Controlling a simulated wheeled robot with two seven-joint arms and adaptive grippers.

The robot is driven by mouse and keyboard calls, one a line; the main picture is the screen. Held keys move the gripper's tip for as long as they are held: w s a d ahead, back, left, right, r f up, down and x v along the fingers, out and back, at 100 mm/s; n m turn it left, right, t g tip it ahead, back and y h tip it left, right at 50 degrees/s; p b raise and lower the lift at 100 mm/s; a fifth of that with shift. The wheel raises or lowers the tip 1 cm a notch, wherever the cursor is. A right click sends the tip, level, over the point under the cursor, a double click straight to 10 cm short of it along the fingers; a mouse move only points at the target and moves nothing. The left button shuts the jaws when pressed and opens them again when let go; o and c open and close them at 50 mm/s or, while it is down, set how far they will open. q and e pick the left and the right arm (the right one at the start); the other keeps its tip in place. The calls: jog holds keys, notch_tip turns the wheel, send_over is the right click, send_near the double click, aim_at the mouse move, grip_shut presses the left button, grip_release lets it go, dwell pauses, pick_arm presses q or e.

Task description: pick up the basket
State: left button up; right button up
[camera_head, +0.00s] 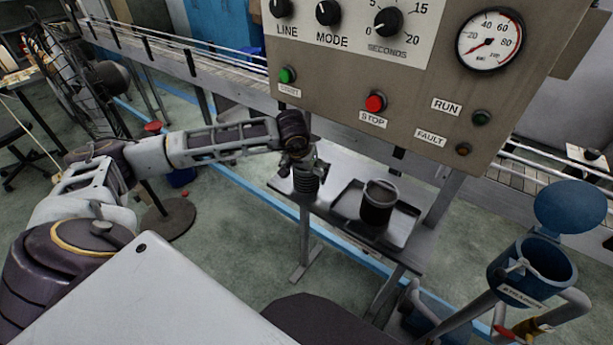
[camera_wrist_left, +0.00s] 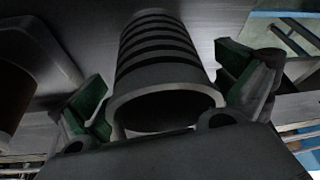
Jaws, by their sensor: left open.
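A dark ribbed cylinder (camera_head: 307,183), which looks like the basket, stands on the left part of the metal bench (camera_head: 340,161) below the control panel. In the left wrist view the basket (camera_wrist_left: 160,65) fills the middle, with its ribs and open round end showing. My left gripper (camera_head: 301,163) is at the basket, partly overlapping it in the head view. In the left wrist view its two green-padded fingers are open, one on each side of the basket, with gaps. My right gripper is out of view.
A dark pot (camera_head: 378,203) stands in a shallow tray (camera_head: 348,198) right of the basket. The control panel (camera_head: 410,75) hangs close above and behind. A blue lidded vessel (camera_head: 532,268) with pipes stands at lower right. A conveyor (camera_head: 180,62) runs behind.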

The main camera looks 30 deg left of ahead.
pick_arm(q)
jog(key=c, duration=1.1)
jog(key=shift+r, duration=0.15)
jog(key=shift+c, duration=0.2)
